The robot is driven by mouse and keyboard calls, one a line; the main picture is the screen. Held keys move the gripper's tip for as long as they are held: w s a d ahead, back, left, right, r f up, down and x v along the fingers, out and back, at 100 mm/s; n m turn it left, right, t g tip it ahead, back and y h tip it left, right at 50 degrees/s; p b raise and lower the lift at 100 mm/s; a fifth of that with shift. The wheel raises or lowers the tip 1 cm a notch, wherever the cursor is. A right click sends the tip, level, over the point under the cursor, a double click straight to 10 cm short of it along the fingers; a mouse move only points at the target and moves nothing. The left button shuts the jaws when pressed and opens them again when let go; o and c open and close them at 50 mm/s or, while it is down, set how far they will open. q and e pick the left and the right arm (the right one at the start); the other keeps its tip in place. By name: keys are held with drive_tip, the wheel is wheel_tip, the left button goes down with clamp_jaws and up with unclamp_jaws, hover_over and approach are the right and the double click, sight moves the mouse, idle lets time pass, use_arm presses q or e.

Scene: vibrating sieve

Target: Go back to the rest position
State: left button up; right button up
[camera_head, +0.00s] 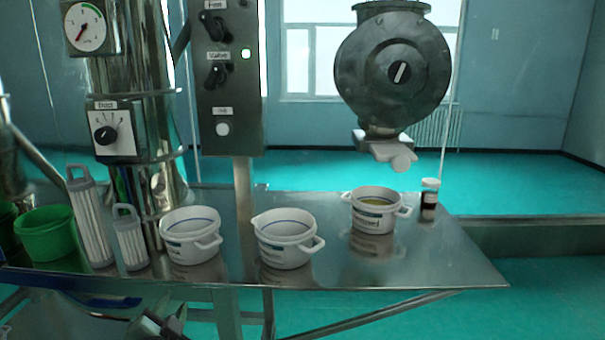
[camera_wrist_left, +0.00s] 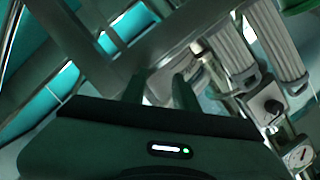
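My left gripper (camera_head: 162,322) shows at the bottom of the head view, low in front of the steel table (camera_head: 420,262) and below its front edge. In the left wrist view its two dark fingers (camera_wrist_left: 160,88) stand apart with nothing between them, so it is open and empty. It touches none of the things on the table. My right gripper shows in neither view.
Three white buckets stand on the table: left (camera_head: 190,240), middle (camera_head: 285,242) and right (camera_head: 374,212). Two white ribbed filters (camera_head: 90,220) (camera_head: 130,240), a green bucket (camera_head: 45,235) and a small jar (camera_head: 430,195) stand there too. A control box (camera_head: 230,80) rises behind.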

use_arm(q)
drive_tip(key=s+d+f+n+g+h, duration=0.1)
drive_tip(key=s+f+n+g, duration=0.15)
drive_tip(key=s+f, duration=0.45)
drive_tip(key=s+d+f+n+g, duration=0.1)
drive_tip(key=s+d+f+g, duration=0.1)
drive_tip(key=s+f+g, duration=0.35)
drive_tip(key=s+d+f+n+g+h, duration=0.15)
drive_tip(key=s+f, duration=0.25)
drive_tip(key=s, duration=0.6)
drive_tip(key=s+d+f+n+g+h, duration=0.1)
drive_tip(key=s+d+f+g, duration=0.2)
drive_tip(key=s, duration=0.7)
wheel_tip(320, 180, down, 26)
drive_tip(key=s+f+g, duration=0.1)
drive_tip(key=s+a+f, duration=0.2)
drive_tip(key=s+f, duration=0.6)
drive_tip(key=s, duration=0.1)
drive_tip(key=s+a+f+g, duration=0.1)
drive_tip(key=s+a+f, duration=0.1)
drive_tip(key=s+f, duration=0.6)
drive_tip(key=shift+s+f+m+y, duration=0.3)
drive_tip(key=shift+s+f+y, duration=0.05)
drive_tip(key=shift+a, duration=0.1)
